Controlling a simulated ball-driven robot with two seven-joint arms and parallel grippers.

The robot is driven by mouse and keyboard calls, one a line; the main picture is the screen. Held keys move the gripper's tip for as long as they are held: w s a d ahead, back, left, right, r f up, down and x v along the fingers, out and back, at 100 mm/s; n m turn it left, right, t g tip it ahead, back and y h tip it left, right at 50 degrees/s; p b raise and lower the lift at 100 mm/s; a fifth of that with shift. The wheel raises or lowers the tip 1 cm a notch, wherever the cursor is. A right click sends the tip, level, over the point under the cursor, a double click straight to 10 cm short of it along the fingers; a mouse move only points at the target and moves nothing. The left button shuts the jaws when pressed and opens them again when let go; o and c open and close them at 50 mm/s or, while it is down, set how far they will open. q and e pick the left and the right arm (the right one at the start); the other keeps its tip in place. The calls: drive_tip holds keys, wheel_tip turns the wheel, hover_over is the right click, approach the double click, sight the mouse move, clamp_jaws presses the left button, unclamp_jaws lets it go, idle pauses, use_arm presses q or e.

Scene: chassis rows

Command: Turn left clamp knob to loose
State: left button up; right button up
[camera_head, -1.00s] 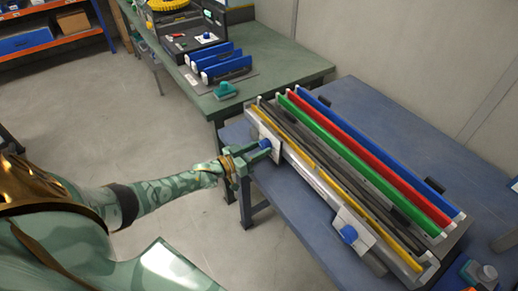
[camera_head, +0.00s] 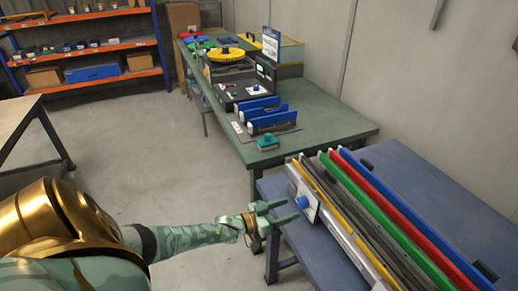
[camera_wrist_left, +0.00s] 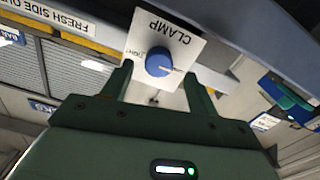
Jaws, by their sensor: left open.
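The left clamp knob (camera_head: 303,202) is blue and round, on a white plate (camera_head: 302,187) at the near left end of the rail fixture. In the left wrist view the knob (camera_wrist_left: 158,63) sits on the plate (camera_wrist_left: 184,45) lettered CLAMP, which appears upside down. A pale mark shows at the knob's right edge; the smaller lettering is hard to read. My left gripper (camera_head: 292,208) is open at the knob. In the wrist view its fingers (camera_wrist_left: 158,76) stand on either side of the knob, with visible gaps. I cannot tell whether they reach its depth. My right gripper is out of view.
The fixture's yellow, green, red and blue rails (camera_head: 386,207) lie on a blue table (camera_head: 420,185). A green bench (camera_head: 320,132) with blue holders (camera_head: 265,112) and a yellow reel (camera_head: 227,54) stands behind. Shelves (camera_head: 85,45) are at the back left; the grey floor between is clear.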

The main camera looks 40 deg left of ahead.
use_arm(q)
drive_tip(key=p+v, duration=0.1)
drive_tip(key=v, duration=1.1)
drive_tip(key=shift+s, duration=0.35)
drive_tip(key=shift+a+f, duration=0.15)
